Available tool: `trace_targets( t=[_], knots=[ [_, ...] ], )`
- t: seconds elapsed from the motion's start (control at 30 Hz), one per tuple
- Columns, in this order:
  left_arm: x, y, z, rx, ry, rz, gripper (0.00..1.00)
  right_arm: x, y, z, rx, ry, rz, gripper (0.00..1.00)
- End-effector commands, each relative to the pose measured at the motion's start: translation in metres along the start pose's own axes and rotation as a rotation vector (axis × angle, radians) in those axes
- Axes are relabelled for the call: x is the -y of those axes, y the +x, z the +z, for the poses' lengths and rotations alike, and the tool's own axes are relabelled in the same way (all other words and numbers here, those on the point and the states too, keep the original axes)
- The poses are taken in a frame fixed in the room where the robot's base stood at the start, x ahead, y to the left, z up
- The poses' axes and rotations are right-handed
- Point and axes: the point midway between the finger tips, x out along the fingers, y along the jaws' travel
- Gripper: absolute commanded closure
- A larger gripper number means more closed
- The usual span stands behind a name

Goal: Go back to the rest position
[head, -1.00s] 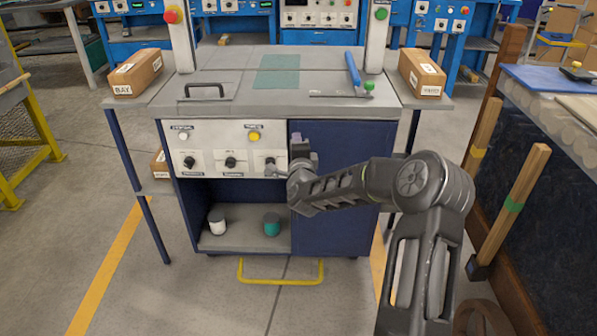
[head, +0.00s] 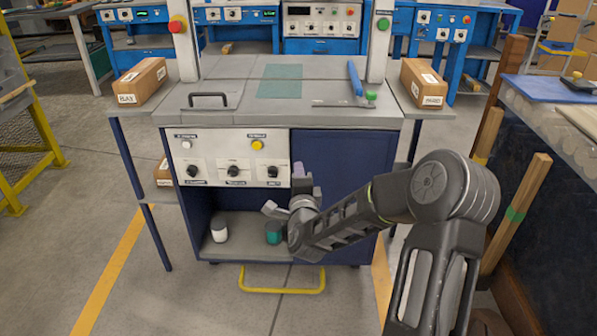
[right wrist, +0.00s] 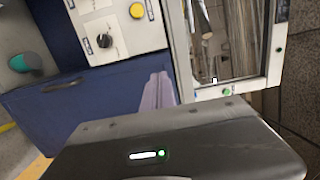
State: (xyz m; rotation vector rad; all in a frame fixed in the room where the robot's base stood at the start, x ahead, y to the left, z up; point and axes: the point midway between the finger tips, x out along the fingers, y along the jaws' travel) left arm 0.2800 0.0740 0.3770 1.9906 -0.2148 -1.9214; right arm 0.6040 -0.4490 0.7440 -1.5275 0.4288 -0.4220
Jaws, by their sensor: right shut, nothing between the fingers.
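My right gripper (head: 285,205) is shut and empty in the head view. It hangs in front of the workbench (head: 345,180), below the control panel (head: 230,158) and in front of the open shelf. Its jaw tips are small and partly hidden by the wrist. The right wrist view shows a pale purple finger (right wrist: 158,92) near the panel's knobs and the blue cabinet front (right wrist: 65,115). My left gripper is not in view.
A white cup (head: 219,231) and a teal cup (head: 273,233) stand on the lower shelf. A yellow floor bar (head: 283,290) lies below. Cardboard boxes (head: 140,82) (head: 423,84) rest on the side shelves. Wooden posts (head: 515,215) stand right of my arm.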

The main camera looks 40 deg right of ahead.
Motion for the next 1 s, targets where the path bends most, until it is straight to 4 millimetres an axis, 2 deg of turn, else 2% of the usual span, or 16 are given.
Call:
trace_targets(
  t=[0.37, 0.47, 0.57, 0.67, 0.73, 0.8, 0.87, 0.97, 1.0],
  knots=[
    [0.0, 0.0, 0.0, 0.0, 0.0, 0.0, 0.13, -0.001, 0.0, 0.001, 0.002, -0.027, 0.004, 1.0],
    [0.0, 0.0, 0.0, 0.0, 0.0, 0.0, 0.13, -0.011, 0.0, 0.007, 0.033, -0.114, 0.042, 1.0],
    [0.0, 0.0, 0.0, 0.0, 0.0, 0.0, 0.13, -0.048, -0.011, 0.021, 0.124, -0.285, 0.151, 1.0],
    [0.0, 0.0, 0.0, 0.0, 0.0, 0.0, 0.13, -0.104, -0.036, 0.041, 0.254, -0.446, 0.281, 1.0],
    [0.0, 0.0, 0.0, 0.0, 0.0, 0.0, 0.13, -0.146, -0.063, 0.061, 0.377, -0.551, 0.37, 1.0],
    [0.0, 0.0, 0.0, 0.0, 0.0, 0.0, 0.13, -0.187, -0.098, 0.083, 0.519, -0.651, 0.452, 1.0],
    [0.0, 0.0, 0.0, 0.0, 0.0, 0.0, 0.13, -0.22, -0.132, 0.102, 0.649, -0.73, 0.511, 1.0],
    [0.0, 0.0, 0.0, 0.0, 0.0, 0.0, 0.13, -0.267, -0.196, 0.128, 0.871, -0.842, 0.592, 1.0],
    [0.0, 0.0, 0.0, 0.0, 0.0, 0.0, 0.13, -0.283, -0.224, 0.136, 0.961, -0.883, 0.618, 1.0]
  ],
)
